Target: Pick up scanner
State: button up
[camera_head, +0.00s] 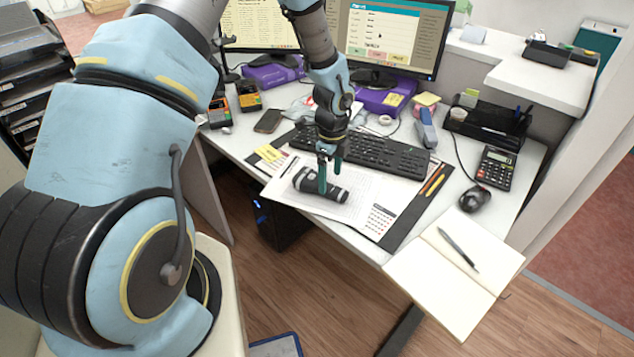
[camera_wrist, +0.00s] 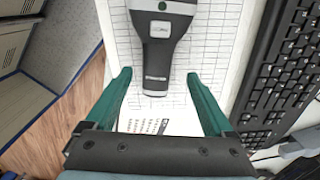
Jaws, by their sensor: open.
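The scanner (camera_head: 320,186) is a black and grey handheld device lying flat on printed papers on the desk. In the wrist view the scanner (camera_wrist: 160,40) shows a grey panel with a small label and a green button, with its upper end cut off by the frame. My gripper (camera_head: 327,172) is over the scanner, pointing down, and its fingers hide part of it. In the wrist view my gripper (camera_wrist: 158,78) has its two teal fingers spread apart, with the near end of the scanner between the lines of the fingertips. Contact is not visible.
A black keyboard (camera_head: 375,153) lies just behind the papers. A mouse (camera_head: 474,199), a calculator (camera_head: 495,167) and an open notebook (camera_head: 440,270) with a pen are to the right. Two monitors (camera_head: 395,35) stand at the back. The desk's front edge is close to the papers.

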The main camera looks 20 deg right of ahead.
aim_at(329, 186)
jog(key=shift+s+a+f+p, duration=0.1)
jog(key=shift+f+p, duration=0.15)
jog(key=shift+f, duration=0.7)
jog(key=shift+s+a+f+p, duration=0.1)
jog(key=shift+f+p, duration=0.15)
jog(key=shift+f, duration=0.65)
jog(key=shift+c, duration=0.3)
grip_shut()
